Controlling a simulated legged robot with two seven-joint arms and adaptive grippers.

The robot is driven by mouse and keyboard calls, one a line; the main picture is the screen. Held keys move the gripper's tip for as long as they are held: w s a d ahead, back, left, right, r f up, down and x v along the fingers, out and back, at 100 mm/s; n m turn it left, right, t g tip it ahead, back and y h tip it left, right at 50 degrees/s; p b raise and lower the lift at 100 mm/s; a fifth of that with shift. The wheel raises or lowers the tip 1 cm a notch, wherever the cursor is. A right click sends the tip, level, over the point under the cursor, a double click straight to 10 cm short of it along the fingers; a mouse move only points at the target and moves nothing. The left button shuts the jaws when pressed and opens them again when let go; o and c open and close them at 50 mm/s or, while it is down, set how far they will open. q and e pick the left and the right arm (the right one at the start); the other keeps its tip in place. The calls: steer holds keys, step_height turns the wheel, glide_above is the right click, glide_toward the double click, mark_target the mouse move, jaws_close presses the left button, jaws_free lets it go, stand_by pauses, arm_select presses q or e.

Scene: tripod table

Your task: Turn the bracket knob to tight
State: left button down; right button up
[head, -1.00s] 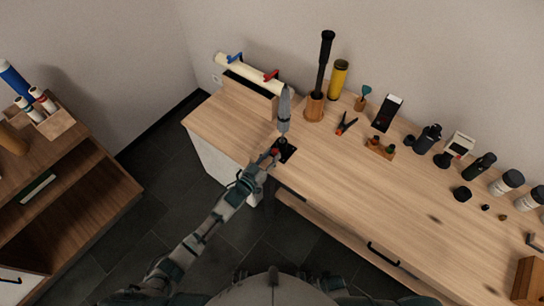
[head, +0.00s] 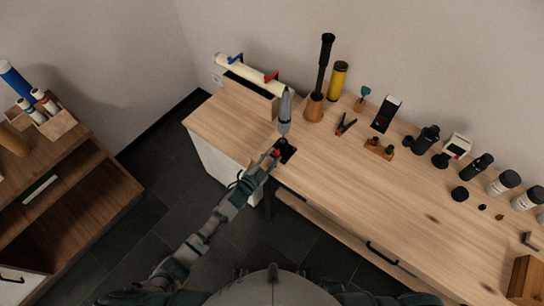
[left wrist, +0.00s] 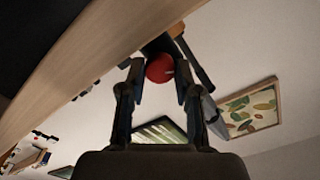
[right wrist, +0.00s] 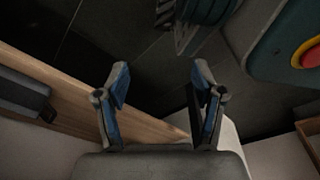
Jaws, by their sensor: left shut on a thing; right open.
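The bracket knob (left wrist: 159,68) is a red round knob between the fingertips of my left gripper (left wrist: 160,84) in the left wrist view. My left gripper is shut on it. In the head view my left gripper (head: 271,158) is at the front edge of the table, beside a black bracket plate (head: 287,152). A grey pointed, closed umbrella-like thing (head: 285,110) stands upright above that plate. The gripper partly hides the knob there. My right gripper (right wrist: 158,90) is open and empty in the right wrist view.
The wooden table (head: 350,190) holds a long black-handled tool in a wooden holder (head: 314,108), a yellow cylinder (head: 338,80), an orange-black clamp (head: 346,124) and several bottles along the wall. A wooden shelf (head: 80,200) stands at left. The table's middle is clear.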

arm_select(q)
steer(key=m, duration=0.3)
steer(key=shift+m, duration=0.3)
steer(key=shift+f+m, duration=0.1)
steer(key=shift+m, duration=0.9)
steer(key=m, duration=0.4)
steer(key=shift+b, duration=0.35)
steer(key=shift+f+m, duration=0.1)
steer(key=shift+m, duration=0.2)
arm_select(e)
steer(key=shift+w+r, duration=0.6)
steer(key=shift+w, duration=0.15)
steer(key=shift+s, duration=0.25)
arm_select(q)
steer(key=shift+s, duration=0.1)
arm_select(e)
steer(key=shift+w+a, duration=0.1)
